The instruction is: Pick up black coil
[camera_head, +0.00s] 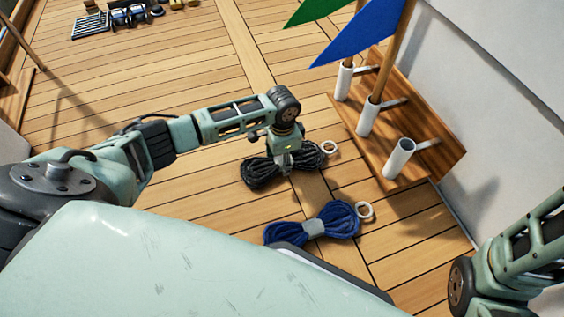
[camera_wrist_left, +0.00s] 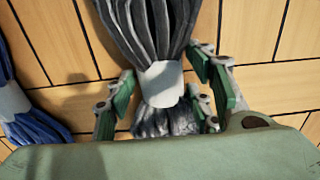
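The black coil (camera_head: 262,172) lies on the deck boards, bundled at its middle by a pale band. My left gripper (camera_head: 284,160) points down over its middle and hides part of it in the head view. In the left wrist view the black coil (camera_wrist_left: 150,30) and its band run between the fingers of my left gripper (camera_wrist_left: 170,95). The fingers are apart, one on each side of the band, with gaps showing beside it. I cannot tell how far down they reach. My right gripper is out of view; only part of that arm shows.
A blue coil (camera_head: 314,226) lies nearer to me, and also shows in the left wrist view (camera_wrist_left: 28,115). Pale rings (camera_head: 329,147) lie by the coils. A wooden rack (camera_head: 432,155) with white tubes and flags stands right. A grate (camera_head: 91,24) is far left. Open deck lies behind.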

